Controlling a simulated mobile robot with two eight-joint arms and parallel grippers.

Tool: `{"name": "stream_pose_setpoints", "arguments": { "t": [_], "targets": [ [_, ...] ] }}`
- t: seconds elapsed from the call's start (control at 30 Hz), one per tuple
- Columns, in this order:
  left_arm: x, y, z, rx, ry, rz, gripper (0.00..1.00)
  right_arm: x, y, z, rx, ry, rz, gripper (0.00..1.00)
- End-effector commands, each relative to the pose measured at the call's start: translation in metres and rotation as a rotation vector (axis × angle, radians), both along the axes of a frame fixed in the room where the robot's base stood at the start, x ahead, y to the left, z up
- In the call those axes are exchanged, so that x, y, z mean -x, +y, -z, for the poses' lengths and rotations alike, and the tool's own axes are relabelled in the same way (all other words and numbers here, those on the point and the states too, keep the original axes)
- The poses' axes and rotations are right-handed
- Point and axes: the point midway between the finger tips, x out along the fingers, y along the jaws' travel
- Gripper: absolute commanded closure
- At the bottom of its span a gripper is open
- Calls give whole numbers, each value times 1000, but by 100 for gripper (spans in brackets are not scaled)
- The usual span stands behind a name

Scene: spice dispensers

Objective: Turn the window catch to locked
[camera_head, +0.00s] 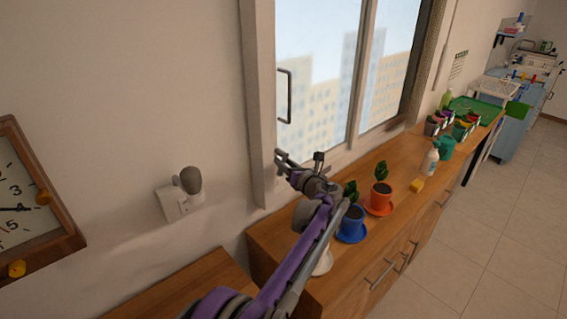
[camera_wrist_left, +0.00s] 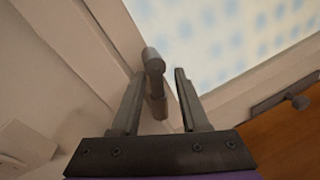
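The window catch shows in the left wrist view as a short rounded grey-brown lever (camera_wrist_left: 154,62) on the pale window frame, standing between my two fingers. Its lower part runs down between the fingers. My left gripper (camera_wrist_left: 158,75) is open around it, with a clear gap on the right finger's side; whether the left finger touches it I cannot tell. In the head view my left gripper (camera_head: 279,162) is at the lower left of the window frame (camera_head: 262,150), and the catch is not clearly visible there. My right gripper is not in view.
A dark pull handle (camera_head: 289,96) is on the window above my gripper. Below the window, a wooden counter (camera_head: 275,236) holds a blue pot (camera_head: 351,226), an orange pot (camera_head: 380,196) and a yellow block (camera_head: 417,186). A wall fitting (camera_head: 180,200) and a clock (camera_head: 22,200) are left.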

Motion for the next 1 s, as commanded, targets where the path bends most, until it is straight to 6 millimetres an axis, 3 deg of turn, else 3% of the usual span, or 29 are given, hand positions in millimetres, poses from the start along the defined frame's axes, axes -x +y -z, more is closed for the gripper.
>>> {"name": "stream_pose_setpoints", "arguments": {
  "t": [0.63, 1.0],
  "targets": [
    [0, 3, 0, 13, -14, -8, 47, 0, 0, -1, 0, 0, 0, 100],
    [-6, -3, 1, 264, -265, -7, 47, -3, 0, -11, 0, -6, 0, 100]
  ]
}}
